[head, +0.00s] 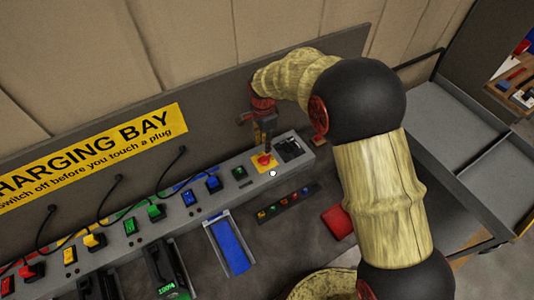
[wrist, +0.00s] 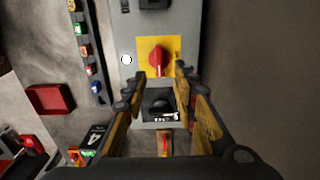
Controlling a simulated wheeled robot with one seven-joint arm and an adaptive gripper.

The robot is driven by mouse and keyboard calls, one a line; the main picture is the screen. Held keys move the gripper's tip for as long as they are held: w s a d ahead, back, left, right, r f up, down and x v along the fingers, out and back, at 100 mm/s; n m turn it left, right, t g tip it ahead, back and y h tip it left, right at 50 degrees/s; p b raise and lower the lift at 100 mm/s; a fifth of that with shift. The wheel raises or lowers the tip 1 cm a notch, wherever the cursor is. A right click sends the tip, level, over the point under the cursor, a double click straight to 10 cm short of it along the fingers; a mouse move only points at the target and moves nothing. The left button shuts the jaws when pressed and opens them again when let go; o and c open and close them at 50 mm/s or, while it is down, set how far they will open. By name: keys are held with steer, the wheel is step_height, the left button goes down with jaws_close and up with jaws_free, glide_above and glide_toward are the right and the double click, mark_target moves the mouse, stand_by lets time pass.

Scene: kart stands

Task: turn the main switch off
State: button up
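The main switch (head: 264,160) is a red rotary knob on a yellow plate, near the right end of the grey charging panel. In the wrist view the red knob (wrist: 158,56) shows just beyond my fingertips, its long side running up and down the picture. My gripper (head: 264,140) points down over the switch in the head view. In the wrist view my gripper (wrist: 160,72) is open, with its fingers apart and nothing between the tips. The tips appear close to the plate's near edge; whether they touch it I cannot tell.
A black fitting with a small label (wrist: 160,104) sits beside the switch, below my fingers. A white round spot (head: 272,173) is by the plate. Coloured plugs (head: 156,211) line the panel to the left. A blue tray (head: 229,246) and red box (head: 337,221) lie in front.

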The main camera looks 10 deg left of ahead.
mark_target(264, 157)
step_height(264, 157, down, 8)
steer(key=shift+r, duration=0.15)
stand_by(0.3)
steer(key=c, duration=0.4)
jaws_close()
